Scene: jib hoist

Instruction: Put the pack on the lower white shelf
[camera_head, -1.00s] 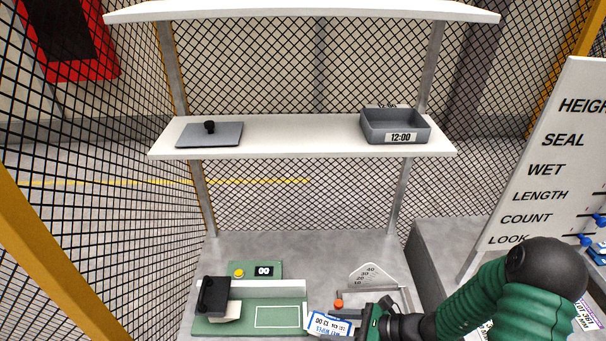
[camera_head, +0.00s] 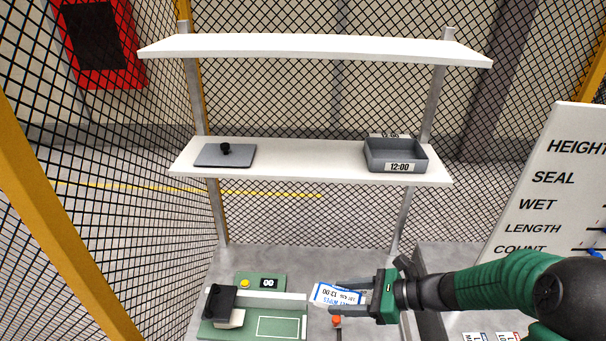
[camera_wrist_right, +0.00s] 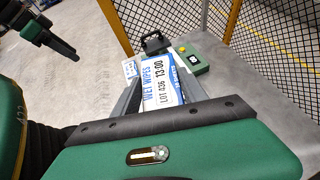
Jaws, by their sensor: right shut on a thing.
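The pack (camera_head: 334,295) is white and blue, with "WET WIPES", "LOT 436" and "13:00" printed on it. My right gripper (camera_head: 352,298) is shut on the pack and holds it above the grey bench. In the right wrist view the pack (camera_wrist_right: 163,82) sits between the two fingers. The lower white shelf (camera_head: 310,160) is behind and above the gripper. It carries a grey lid (camera_head: 226,158) with a black knob at left and a grey bin (camera_head: 396,155) labelled "12:00" at right. My left gripper is not in the head view; a dark gripper part shows at upper left in the wrist view.
The upper white shelf (camera_head: 310,48) is empty. The shelf's middle, between lid and bin, is clear. On the bench are a green sealer-like device (camera_head: 250,320) and a green box with a yellow button (camera_head: 258,281). A white board (camera_head: 555,200) stands at right, mesh fencing behind.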

